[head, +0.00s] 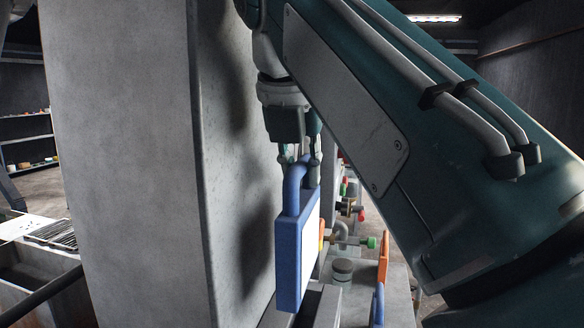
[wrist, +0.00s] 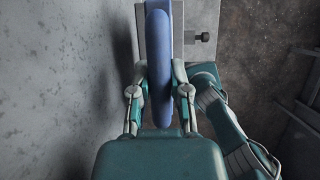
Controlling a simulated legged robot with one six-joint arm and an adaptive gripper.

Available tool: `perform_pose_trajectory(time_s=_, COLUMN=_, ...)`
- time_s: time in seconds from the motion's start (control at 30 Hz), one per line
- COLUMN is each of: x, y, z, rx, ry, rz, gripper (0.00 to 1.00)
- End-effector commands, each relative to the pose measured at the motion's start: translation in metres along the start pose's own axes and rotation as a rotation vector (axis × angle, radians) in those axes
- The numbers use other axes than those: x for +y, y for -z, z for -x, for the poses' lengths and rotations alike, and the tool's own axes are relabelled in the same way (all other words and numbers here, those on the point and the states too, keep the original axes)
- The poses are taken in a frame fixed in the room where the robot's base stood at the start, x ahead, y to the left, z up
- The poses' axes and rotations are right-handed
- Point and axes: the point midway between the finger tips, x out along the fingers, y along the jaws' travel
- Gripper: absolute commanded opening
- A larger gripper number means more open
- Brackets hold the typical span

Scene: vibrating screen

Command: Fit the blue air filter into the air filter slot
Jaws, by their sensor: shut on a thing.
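The blue air filter (head: 290,262) is a flat, upright panel with a blue frame, a pale face and a loop handle on top. My gripper (head: 304,172) points down and is shut on that handle. In the wrist view the blue handle (wrist: 158,60) runs between the two fingers of my gripper (wrist: 160,88). The filter hangs close to the grey wall, above or at a grey metal part (head: 318,303). I cannot tell whether its lower edge touches that part. I cannot make out the air filter slot for certain.
A large grey concrete column (head: 130,150) stands directly left of the filter. Right of the filter are an orange panel (head: 383,256), another blue handle-like part (head: 378,303), and a green-ended valve (head: 371,242). A dark knob (wrist: 199,37) shows beside the grey part in the wrist view.

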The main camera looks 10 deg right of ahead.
Motion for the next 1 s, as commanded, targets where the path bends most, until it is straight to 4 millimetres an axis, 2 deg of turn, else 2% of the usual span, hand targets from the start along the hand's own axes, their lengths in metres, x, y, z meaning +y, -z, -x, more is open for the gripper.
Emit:
perform_pose_trajectory(time_s=0.6, x=0.0, y=0.019, z=-0.045, rx=0.001, ry=0.001, rz=0.0, gripper=0.0)
perform_pose_trajectory(time_s=1.0, x=0.0, y=0.023, z=-0.053, rx=0.0, ry=0.0, rz=-0.001, gripper=0.0)
